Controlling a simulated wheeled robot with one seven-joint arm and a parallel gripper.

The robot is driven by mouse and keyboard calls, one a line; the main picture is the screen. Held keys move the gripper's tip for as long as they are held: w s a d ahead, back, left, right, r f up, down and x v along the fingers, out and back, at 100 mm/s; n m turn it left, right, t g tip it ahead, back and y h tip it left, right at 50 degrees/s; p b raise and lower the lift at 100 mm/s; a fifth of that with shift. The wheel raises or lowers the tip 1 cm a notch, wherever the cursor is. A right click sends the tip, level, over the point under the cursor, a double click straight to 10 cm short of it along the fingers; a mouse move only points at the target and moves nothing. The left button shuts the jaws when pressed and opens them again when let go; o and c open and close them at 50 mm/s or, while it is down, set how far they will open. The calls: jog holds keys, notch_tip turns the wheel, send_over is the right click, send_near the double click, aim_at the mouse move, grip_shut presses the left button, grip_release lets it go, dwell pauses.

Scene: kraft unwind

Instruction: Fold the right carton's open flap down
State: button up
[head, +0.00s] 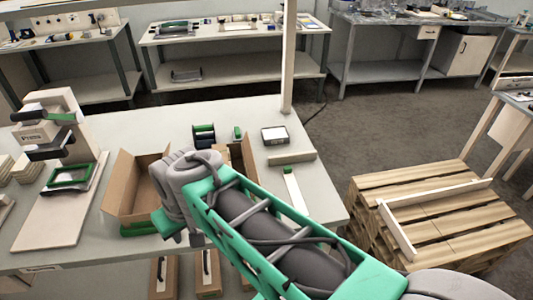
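The right carton (249,152) is brown cardboard and stands on the grey worktable. My arm covers most of it, and only its far and right walls show. I cannot tell how its open flap lies. A second open brown carton (122,188) stands to its left with its walls splayed out. My gripper (180,234) points down between the two cartons, at the near side of the table. Only some green and grey parts of it show below my wrist. Its fingertips cannot be made out, and no contact with the right carton is visible.
A press (60,125) stands on the left. Behind the cartons are a dark dispenser (204,135) and a small box (274,136). A pale post (288,60) rises at the table's back edge. A wooden pallet (440,215) lies right of the table (325,200).

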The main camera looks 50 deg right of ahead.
jog(key=w+d+r+m, duration=0.1)
jog(key=w+d, duration=0.1)
jog(key=d, duration=0.3)
jog(key=w+d+r+m+p, duration=0.1)
jog(key=w+d+m, duration=0.1)
jog(key=d, duration=0.3)
jog(key=w+d+r+m+t, duration=0.1)
jog(key=w+d, duration=0.2)
jog(key=d, duration=0.2)
jog(key=shift+w+d+r+y+p, duration=0.2)
jog(key=shift+w+r+y+p, duration=0.1)
jog(key=shift+r, duration=0.05)
jog(key=d+m, duration=0.2)
jog(key=d, duration=0.4)
jog(key=m+t, duration=0.1)
jog(key=t, duration=0.1)
send_near(252, 155)
jog(key=x, duration=0.2)
jog(key=p+x, duration=0.1)
jog(key=x, duration=0.7)
jog(key=shift+d+f, duration=0.1)
jog(key=shift+c, duration=0.5)
grip_shut()
